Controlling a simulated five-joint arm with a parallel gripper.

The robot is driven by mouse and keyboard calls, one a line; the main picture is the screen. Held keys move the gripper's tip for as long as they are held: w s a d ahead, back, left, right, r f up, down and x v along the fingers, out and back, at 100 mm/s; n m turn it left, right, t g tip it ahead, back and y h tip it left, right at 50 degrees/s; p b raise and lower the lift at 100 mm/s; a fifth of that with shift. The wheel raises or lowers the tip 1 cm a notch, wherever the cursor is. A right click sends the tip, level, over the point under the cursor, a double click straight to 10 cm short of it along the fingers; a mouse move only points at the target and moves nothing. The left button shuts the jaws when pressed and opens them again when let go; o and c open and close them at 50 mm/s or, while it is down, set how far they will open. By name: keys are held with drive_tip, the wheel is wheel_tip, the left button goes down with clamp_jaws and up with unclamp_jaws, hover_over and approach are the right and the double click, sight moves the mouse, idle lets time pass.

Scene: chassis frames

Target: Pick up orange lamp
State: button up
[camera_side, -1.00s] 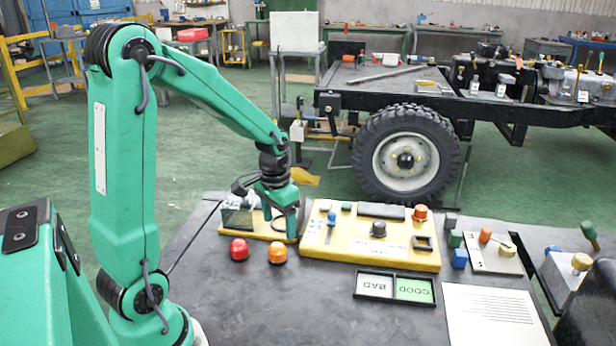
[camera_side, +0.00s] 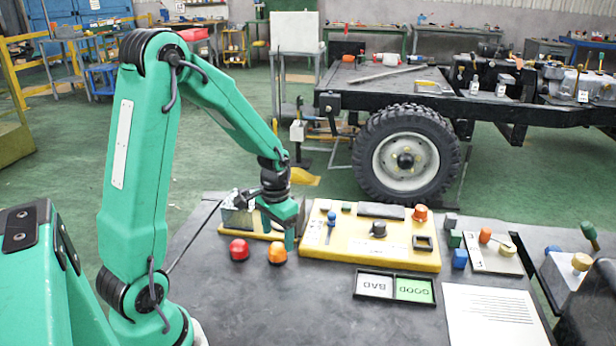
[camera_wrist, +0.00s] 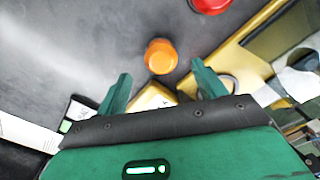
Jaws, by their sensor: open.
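The orange lamp (camera_side: 277,255), a small domed piece, stands on the dark tabletop beside a red lamp (camera_side: 239,250). In the wrist view the orange lamp (camera_wrist: 161,57) is ahead of my gripper (camera_wrist: 161,76), roughly centred between the two fingertips. The fingers are apart with nothing between them. In the side view my gripper (camera_side: 278,233) is above and behind the orange lamp, close to the yellow panel's left edge. I see no contact with the lamp.
The yellow panel (camera_side: 350,255) carries several knobs and an orange piece (camera_side: 420,213). The red lamp (camera_wrist: 210,3) is at the wrist view's top edge. A GOOD/BAD tray (camera_side: 395,301) lies in front of the panel. The table left and front of the lamps is clear.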

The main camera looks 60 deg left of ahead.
sight(277, 246)
drive_tip(key=shift+a+f, duration=0.1)
drive_tip(key=shift+f, duration=2.45)
drive_tip(key=c, duration=1.1)
drive_tip(key=shift+r, duration=0.15)
drive_tip(key=shift+r, duration=0.8)
wheel_tip(277, 246, up, 2)
drive_tip(key=shift+r, duration=0.1)
drive_tip(key=s+d+r, duration=0.1)
drive_tip(key=d+r, duration=0.6)
drive_tip(key=d, duration=0.4)
drive_tip(key=shift+s+d, duration=0.3)
drive_tip(key=shift+s, duration=0.05)
